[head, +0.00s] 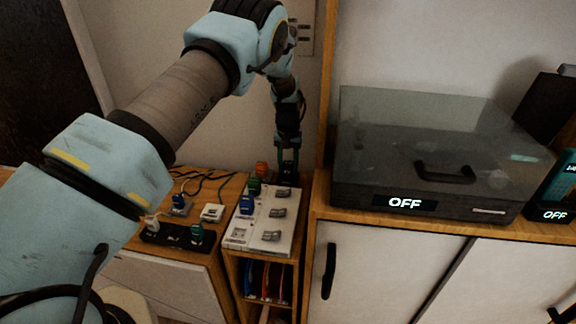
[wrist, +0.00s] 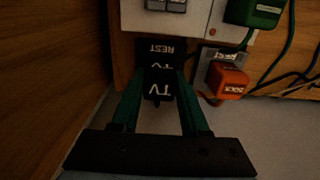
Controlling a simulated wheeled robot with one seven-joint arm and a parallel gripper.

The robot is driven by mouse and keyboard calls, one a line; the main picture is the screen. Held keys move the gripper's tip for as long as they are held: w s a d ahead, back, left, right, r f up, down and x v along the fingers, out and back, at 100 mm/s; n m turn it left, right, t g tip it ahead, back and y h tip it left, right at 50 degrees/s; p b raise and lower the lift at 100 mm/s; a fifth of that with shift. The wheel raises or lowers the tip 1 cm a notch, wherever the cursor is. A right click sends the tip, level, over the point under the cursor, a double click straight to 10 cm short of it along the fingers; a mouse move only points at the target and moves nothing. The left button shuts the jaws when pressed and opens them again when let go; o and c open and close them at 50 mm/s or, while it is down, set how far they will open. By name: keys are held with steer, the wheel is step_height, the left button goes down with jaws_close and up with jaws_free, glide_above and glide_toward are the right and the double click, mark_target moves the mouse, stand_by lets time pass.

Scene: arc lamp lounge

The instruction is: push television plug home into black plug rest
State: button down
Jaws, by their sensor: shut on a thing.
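In the wrist view, the black plug (wrist: 158,90), marked TV, sits between the two green fingers of my gripper (wrist: 160,98), which is shut on it. The black plug rest (wrist: 152,47), marked REST, is straight beyond the plug at the edge of the wooden surface. The plug lines up with the rest and its far end meets or overlaps it; how deep it sits I cannot tell. In the head view my gripper (head: 287,172) points down at the back of the white panel (head: 251,236). There the plug and rest are hidden or too dark to make out.
An orange plug (wrist: 228,83) in a grey rest stands close right of my gripper, with a green plug (wrist: 255,12) beyond. A wooden wall (wrist: 50,80) rises close on the left. A black power strip (head: 165,236) and a glass-lidded box (head: 440,160) flank the panel.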

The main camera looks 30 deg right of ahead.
mark_target(288, 163)
steer(key=shift+f+b, duration=0.3)
steer(key=shift+f, duration=0.3)
steer(key=shift+c, duration=1.7)
jaws_free()
step_height(288, 163, up, 10)
steer(key=shift+r+b, duration=0.2)
steer(key=shift+b, duration=0.5)
steer(key=shift+r, duration=0.25)
